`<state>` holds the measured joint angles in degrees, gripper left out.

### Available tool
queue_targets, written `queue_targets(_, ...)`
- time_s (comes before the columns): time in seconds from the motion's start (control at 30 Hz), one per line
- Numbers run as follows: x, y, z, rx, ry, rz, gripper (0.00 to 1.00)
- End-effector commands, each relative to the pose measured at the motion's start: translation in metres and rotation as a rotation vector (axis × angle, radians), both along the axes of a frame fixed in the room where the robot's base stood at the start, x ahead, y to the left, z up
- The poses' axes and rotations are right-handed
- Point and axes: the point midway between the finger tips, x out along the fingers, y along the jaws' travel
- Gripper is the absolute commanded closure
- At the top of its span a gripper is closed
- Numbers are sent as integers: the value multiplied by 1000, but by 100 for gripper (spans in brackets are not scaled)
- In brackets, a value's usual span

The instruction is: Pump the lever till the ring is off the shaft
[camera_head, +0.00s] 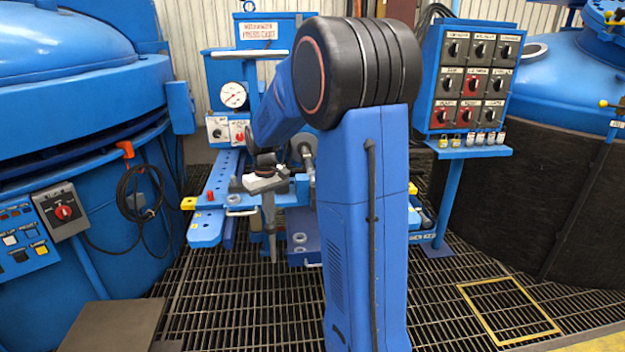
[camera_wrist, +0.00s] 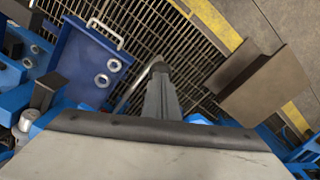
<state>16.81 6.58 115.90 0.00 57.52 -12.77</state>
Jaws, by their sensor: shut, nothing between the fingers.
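My gripper (camera_head: 273,258) points down beside the front of the blue press cart (camera_head: 212,228). Its grey fingers are together and empty; they also show in the wrist view (camera_wrist: 160,72). A thin pale bar (camera_wrist: 130,94) runs close to the left of the fingertips in the wrist view; I cannot tell if it is the lever or whether it touches them. A grey round part (camera_head: 302,147) shows on the cart beside my arm; I cannot tell if it is the ring. My arm hides much of the cart's middle, and no shaft is clearly visible.
A blue tray (camera_wrist: 72,64) holding two metal rings (camera_wrist: 107,72) lies left of the fingers in the wrist view. A gauge (camera_head: 233,95) stands on the cart. Blue vessels flank both sides, and a switch panel (camera_head: 470,78) stands right. Open grating (camera_head: 250,310) lies in front.

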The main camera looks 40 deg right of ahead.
Motion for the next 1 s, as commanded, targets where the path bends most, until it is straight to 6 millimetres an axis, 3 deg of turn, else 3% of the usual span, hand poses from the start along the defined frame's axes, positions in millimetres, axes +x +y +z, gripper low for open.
queue_targets(0.17, -2, 1, -9, 1, 3, 0, 100)
queue_targets(0.77, -22, 15, -105, 0, 3, 0, 100)
queue_targets(0.87, -20, 14, -101, 0, -1, 0, 100)
queue_targets(1.0, -15, 11, -79, -1, -4, -1, 100)
